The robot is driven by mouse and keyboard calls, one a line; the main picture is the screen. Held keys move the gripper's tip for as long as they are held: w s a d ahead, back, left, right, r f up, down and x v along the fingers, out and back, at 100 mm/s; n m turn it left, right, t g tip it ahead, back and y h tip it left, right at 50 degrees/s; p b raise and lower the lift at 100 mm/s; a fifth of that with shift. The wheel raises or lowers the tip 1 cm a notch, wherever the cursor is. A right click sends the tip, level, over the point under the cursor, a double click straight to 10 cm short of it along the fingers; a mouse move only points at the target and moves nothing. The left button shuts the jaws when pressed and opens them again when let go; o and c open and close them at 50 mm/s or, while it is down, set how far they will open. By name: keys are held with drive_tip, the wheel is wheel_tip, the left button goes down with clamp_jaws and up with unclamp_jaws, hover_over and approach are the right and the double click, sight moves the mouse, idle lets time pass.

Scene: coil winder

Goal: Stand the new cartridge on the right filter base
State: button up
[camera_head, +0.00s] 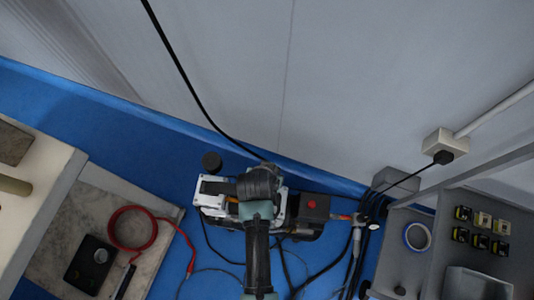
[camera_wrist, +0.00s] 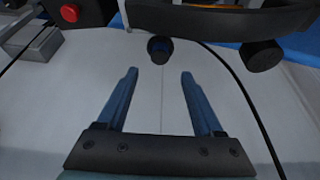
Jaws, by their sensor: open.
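My gripper (camera_wrist: 160,75) is open in the wrist view, its two blue fingers apart with nothing between them. Beyond the fingers is the pale wall. In the head view my arm reaches up the middle and covers part of the winder machine; the fingers cannot be made out there. I cannot identify a new cartridge or a right filter base in either view. A beige cylinder (camera_head: 15,186) lies at the far left edge of the head view, partly cut off; I cannot tell what it is.
The winder machine (camera_head: 214,192) stands on the blue surface (camera_head: 150,140) by the wall. Dark round knobs (camera_wrist: 160,48) show beyond my fingers. A red cable (camera_head: 112,228) and a black box (camera_head: 88,262) lie left. A grey shelf unit (camera_head: 440,225) stands right. Black cables cross the middle.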

drive_tip(key=w+r+t, duration=0.4)
drive_tip(key=w+r, duration=0.2)
drive_tip(key=r, duration=0.7)
drive_tip(key=w+r+n+t+y, duration=0.1)
drive_tip(key=w+r+t, duration=0.4)
drive_tip(key=r, duration=0.9)
drive_tip(key=w+r+t, duration=0.2)
drive_tip(key=w+r, duration=0.5)
drive_tip(key=r, duration=0.6)
drive_tip(key=s+r+t, duration=0.3)
drive_tip(key=r+t, duration=0.1)
drive_tip(key=r, duration=0.8)
drive_tip(key=s+r+t, duration=0.2)
drive_tip(key=r+t, duration=0.1)
drive_tip(key=r, duration=1)
drive_tip(key=s+r+n+t, duration=0.1)
drive_tip(key=s+r+t, duration=0.4)
drive_tip(key=s+r, duration=0.5)
wheel_tip(320, 180, up, 3)
drive_tip(key=shift+s+d+f+n+p, duration=0.1)
drive_tip(key=shift+s+d+n+p, duration=0.25)
drive_tip(key=shift+d, duration=0.1)
